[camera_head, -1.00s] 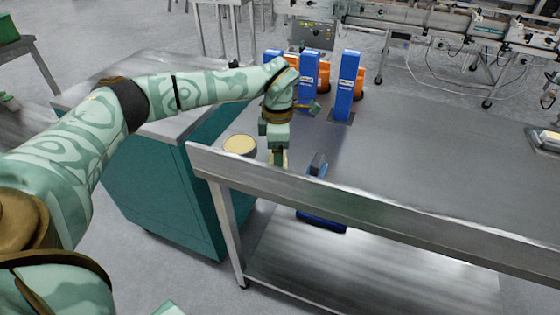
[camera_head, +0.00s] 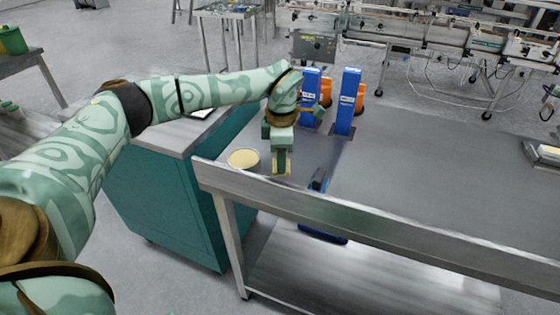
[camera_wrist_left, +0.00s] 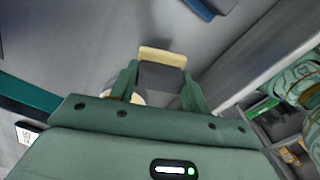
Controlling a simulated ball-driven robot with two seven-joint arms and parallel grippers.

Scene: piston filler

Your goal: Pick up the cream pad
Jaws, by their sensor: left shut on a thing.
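The cream pad (camera_wrist_left: 163,57) shows between the fingertips of my left gripper (camera_wrist_left: 161,82) in the left wrist view, a pale edge with a darker face below it. The left gripper is shut on it. In the head view my left gripper (camera_head: 282,165) points down over the near left part of the steel table, with a bit of the cream pad (camera_head: 284,171) showing at its fingertips. I cannot tell whether the pad touches the table top. My right gripper is not in view.
A round tin (camera_head: 243,158) with a cream top stands just left of the gripper. Blue upright boxes (camera_head: 348,101) stand behind. The table's right side is mostly clear.

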